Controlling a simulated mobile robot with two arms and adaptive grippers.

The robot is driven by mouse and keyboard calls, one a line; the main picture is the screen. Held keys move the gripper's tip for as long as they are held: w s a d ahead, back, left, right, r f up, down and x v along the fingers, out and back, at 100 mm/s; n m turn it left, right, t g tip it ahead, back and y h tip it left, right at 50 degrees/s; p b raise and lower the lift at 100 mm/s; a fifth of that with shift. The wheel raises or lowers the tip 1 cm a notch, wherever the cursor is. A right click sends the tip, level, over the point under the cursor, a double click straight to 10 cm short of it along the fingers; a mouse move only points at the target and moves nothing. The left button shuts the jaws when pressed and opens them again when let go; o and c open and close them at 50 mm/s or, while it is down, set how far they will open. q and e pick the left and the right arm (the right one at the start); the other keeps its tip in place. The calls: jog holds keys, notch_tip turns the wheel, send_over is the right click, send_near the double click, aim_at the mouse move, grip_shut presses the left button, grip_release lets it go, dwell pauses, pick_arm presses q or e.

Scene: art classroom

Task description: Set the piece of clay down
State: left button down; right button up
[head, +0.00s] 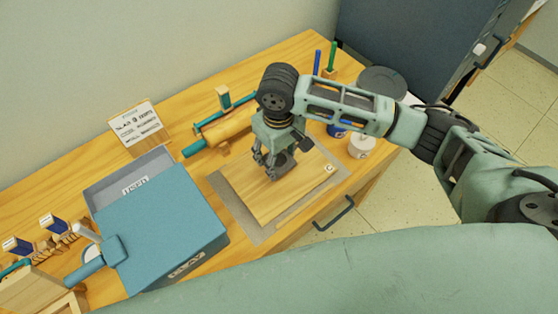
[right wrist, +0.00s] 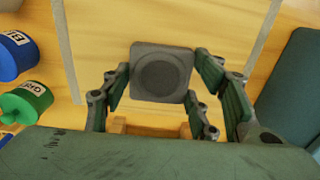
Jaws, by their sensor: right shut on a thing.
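My right gripper (head: 275,168) reaches down over the pale wooden board (head: 257,205) in the head view. It is shut on a dark grey piece of clay (head: 284,166), which sits low over the middle of the board. In the right wrist view the clay (right wrist: 160,72) is a rounded square with a round mark on its face, between the fingers of the gripper (right wrist: 161,84). I cannot tell whether its underside touches the board. My left gripper is not in view.
The board lies on a grey mat (head: 230,207). A rolling pin (head: 225,130) lies behind the board. A white pot (head: 361,147) stands at its right. The board's front part is clear.

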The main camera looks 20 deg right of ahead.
aim_at(279, 160)
jog(key=shift+f, duration=1.55)
jog(key=shift+f, duration=0.1)
jog(key=o, duration=1.2)
jog(key=shift+o, duration=0.2)
notch_tip(279, 160, up, 12)
jog(key=shift+b, duration=0.35)
